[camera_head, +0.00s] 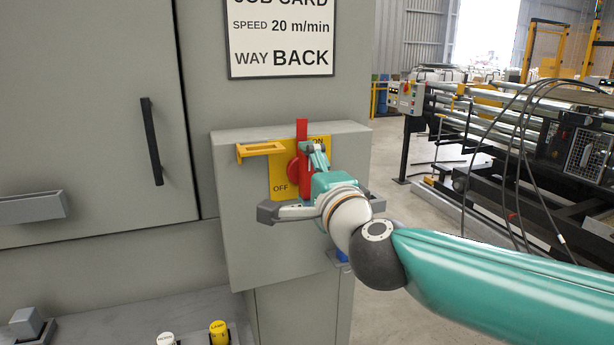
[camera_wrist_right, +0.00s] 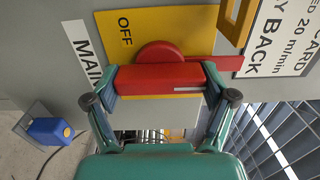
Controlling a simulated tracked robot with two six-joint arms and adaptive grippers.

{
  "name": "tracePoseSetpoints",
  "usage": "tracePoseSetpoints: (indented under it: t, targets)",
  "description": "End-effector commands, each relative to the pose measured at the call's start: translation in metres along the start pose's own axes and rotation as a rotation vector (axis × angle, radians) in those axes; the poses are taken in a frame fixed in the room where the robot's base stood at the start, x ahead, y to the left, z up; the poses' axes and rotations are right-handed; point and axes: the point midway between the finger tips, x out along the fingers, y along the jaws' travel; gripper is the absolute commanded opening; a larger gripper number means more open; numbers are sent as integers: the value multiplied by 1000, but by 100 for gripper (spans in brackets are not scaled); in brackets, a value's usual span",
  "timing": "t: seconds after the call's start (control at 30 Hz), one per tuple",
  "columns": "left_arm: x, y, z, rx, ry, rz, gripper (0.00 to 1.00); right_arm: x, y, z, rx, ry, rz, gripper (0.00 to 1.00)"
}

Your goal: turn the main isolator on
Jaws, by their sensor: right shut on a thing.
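The main isolator's red handle (camera_head: 302,131) is on a grey box on the cabinet, in front of a yellow plate (camera_head: 283,170). The plate reads OFF at lower left and ON at upper right. The handle stands about upright, its top end pointing up. My right gripper (camera_head: 307,172) is at the handle and hides part of it. In the right wrist view the red handle (camera_wrist_right: 160,78) lies between the two fingers of the gripper (camera_wrist_right: 161,82), which is shut on it. The round red hub (camera_wrist_right: 160,51) shows behind. My left gripper is not in view.
A yellow hasp (camera_head: 262,149) sticks out at the box's upper left. A blue object (camera_wrist_right: 48,131) hangs on a bracket below. White and yellow knobs (camera_head: 218,332) stand on the lower console. A job card (camera_head: 281,38) is above. Floor to the right is clear before machinery.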

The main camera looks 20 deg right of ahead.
Motion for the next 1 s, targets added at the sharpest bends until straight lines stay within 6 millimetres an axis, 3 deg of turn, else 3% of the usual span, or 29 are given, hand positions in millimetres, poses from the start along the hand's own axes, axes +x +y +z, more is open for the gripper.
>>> tracePoseSetpoints:
  t: [0.13, 0.17, 0.23, 0.67, 0.83, 1.0]
  targets:
    - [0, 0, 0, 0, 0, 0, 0, 1, 5, -1, 6, 3, 10, 48]
    - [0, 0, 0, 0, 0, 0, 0, 1, 6, -1, 6, 3, 11, 88]
    - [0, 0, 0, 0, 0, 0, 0, 1, 5, 0, 6, 2, 10, 100]
    - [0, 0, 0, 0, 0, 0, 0, -4, 2, 0, 2, 0, 3, 100]
    - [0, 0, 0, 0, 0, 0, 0, -24, 1, 0, 3, -1, 2, 100]
    - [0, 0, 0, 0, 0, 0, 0, -57, 1, 1, 3, -2, 1, 100]
